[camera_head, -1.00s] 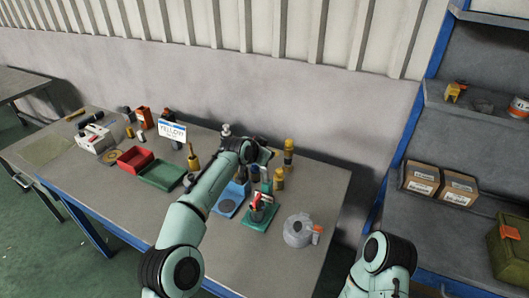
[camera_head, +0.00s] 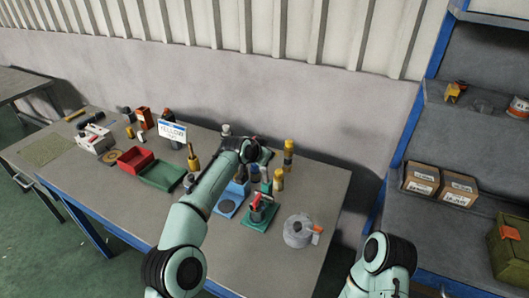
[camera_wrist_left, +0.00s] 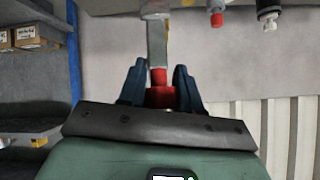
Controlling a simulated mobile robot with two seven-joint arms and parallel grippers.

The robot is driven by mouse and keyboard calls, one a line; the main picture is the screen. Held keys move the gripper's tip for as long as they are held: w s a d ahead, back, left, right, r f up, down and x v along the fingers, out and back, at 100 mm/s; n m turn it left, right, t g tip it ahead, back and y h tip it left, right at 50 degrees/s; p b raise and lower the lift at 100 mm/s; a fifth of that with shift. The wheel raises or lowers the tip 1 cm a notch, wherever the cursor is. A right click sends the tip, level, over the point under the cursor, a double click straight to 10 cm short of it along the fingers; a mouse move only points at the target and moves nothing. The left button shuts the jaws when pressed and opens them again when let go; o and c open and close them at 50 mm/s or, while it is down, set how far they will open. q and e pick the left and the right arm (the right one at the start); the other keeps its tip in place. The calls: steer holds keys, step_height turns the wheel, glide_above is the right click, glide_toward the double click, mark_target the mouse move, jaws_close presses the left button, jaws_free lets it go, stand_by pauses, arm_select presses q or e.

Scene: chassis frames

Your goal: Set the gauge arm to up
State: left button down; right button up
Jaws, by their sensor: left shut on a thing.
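In the left wrist view, my left gripper (camera_wrist_left: 160,88) is shut on the red grip (camera_wrist_left: 159,97) of a grey bar (camera_wrist_left: 157,45), which looks like the gauge arm. The bar runs from between the fingers to the top edge of that view. In the head view, my left arm reaches over the table and its gripper (camera_head: 262,178) is mostly hidden behind the wrist. A green base (camera_head: 258,220) with a dark round body and red and white parts stands just in front of it. The gauge arm's exact tilt cannot be told. My right gripper is out of view.
A grey round device (camera_head: 297,232) with an orange tab stands to the right. Yellow-topped bottles (camera_head: 288,155) stand behind. The table's right end is clear.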

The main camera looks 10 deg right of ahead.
arm_select(q)
steer(key=shift+s+f, duration=0.1)
steer(key=shift+f, duration=0.55)
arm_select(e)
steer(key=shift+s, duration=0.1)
arm_select(q)
steer(key=c, duration=1)
jaws_free()
steer(key=shift+o, duration=0.9)
steer(key=shift+r, duration=0.25)
steer(key=b+v, duration=0.3)
steer(key=v, duration=1)
steer(key=shift+b, duration=0.3)
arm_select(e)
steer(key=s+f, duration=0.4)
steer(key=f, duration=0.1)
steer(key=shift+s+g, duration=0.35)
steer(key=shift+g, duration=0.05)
